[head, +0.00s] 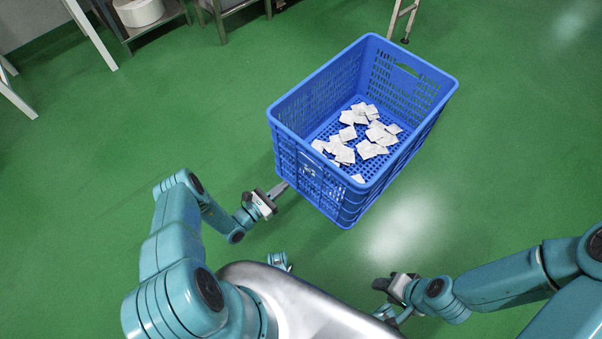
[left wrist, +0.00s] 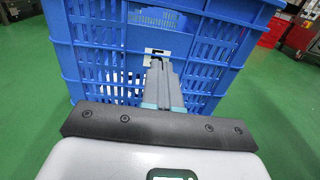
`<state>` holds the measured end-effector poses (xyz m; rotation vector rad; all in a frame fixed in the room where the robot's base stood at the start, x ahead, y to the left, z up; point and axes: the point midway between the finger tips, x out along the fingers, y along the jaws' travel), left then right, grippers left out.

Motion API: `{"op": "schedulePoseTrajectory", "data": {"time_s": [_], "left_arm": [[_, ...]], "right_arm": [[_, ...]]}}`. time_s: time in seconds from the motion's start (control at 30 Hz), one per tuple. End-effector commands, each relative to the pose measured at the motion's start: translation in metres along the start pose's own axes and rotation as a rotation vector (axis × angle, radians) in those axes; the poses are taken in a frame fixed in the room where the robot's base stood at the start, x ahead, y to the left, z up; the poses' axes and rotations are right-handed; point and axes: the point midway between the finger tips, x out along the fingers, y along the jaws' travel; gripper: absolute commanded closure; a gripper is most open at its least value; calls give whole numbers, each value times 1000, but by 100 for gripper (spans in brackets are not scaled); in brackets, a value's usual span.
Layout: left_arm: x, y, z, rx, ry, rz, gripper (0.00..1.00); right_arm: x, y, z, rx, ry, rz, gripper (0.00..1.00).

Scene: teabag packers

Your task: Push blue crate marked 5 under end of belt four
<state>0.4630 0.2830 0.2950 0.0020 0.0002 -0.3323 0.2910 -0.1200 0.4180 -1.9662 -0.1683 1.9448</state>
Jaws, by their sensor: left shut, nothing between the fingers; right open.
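A blue plastic crate (head: 345,205) with latticed walls stands upright on the green floor. Several white teabag packets (head: 355,140) lie loose in it. My left gripper (head: 281,187) is shut and empty, with its tips at the crate's near left wall. In the left wrist view, the shut fingers (left wrist: 162,66) point at the crate wall (left wrist: 100,60), just below a white label (left wrist: 155,53) whose mark they partly cover. I cannot tell whether the tips touch. My right gripper (head: 382,298) is open and empty, low and apart from the crate. No belt can be made out for certain.
Metal legs (head: 400,20) stand just beyond the crate's far side. A grey stand with a white round container (head: 138,10) is at the top left. Red boxes (left wrist: 275,30) show at the right in the left wrist view. The floor left and right of the crate is clear.

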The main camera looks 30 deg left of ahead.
Motion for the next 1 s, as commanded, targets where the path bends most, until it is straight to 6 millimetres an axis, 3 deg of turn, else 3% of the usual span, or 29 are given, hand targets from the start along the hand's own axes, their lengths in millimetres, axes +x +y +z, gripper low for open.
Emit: {"op": "schedulePoseTrajectory", "data": {"time_s": [0.2, 0.4, 0.6, 1.0], "left_arm": [[50, -4, -2, 1, -1, -7, 100], [80, -3, -2, -1, 0, -7, 100], [91, -2, 0, -2, 1, -6, 100], [90, 1, 0, -2, 1, -6, 100]], "right_arm": [[11, 4, 0, 0, 0, 0, 54], [18, 7, 0, 0, -1, 0, 54], [20, 7, 0, 0, -1, 0, 54], [20, 7, 0, 0, 0, 0, 54]]}}
